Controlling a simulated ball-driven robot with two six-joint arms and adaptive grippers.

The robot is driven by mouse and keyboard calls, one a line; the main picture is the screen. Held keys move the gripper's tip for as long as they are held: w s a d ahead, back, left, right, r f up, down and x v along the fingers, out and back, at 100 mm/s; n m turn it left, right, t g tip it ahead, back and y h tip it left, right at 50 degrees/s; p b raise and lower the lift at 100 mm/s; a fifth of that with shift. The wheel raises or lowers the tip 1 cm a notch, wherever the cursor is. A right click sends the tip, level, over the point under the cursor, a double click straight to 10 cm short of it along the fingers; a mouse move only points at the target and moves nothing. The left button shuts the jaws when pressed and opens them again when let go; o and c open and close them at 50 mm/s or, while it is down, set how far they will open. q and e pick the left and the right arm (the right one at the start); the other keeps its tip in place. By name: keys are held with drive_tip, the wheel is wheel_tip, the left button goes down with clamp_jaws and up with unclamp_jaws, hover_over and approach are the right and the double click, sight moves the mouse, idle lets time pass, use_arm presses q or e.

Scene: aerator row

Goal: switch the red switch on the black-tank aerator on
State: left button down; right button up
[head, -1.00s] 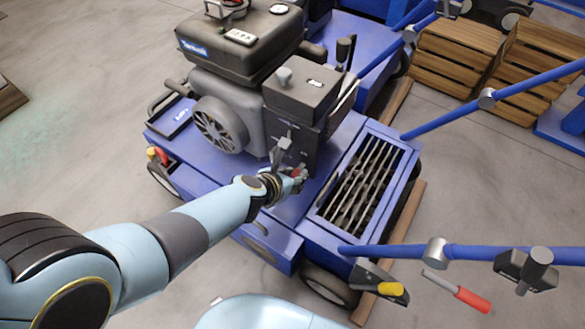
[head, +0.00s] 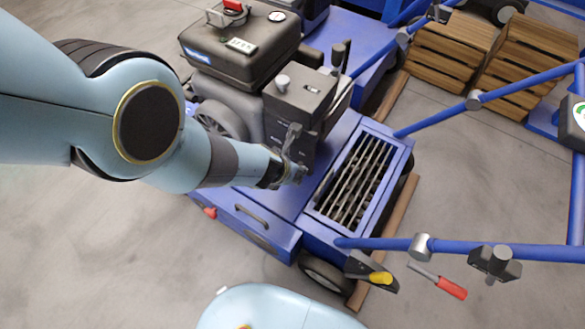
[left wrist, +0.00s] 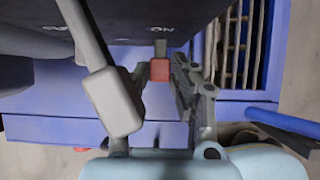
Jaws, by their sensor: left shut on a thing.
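The black-tank aerator (head: 240,48) stands in the middle of the head view, on a blue chassis. My left gripper (head: 300,174) is at the front of its dark engine box, low on the panel. In the left wrist view, the red switch (left wrist: 160,70) sits between the fingers of the left gripper (left wrist: 162,78), which is shut on it. An "ON" mark shows on the dark panel (left wrist: 125,18) just above the switch. In the head view the gripper hides the switch. My right gripper is not in view.
A grey lever (left wrist: 110,95) stands close to the left finger in the wrist view. Blue handlebars (head: 480,248) reach right from the aerator, beside the slatted tine opening (head: 352,180). Wooden crates (head: 450,50) stand at the back right. Grey floor lies open in front.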

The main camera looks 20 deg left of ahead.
use_arm(q)
drive_tip(key=shift+w+r, duration=0.15)
drive_tip(key=c, duration=1.2)
unclamp_jaws()
drive_tip(key=shift+o, duration=0.2)
drive_tip(key=shift+s, duration=0.2)
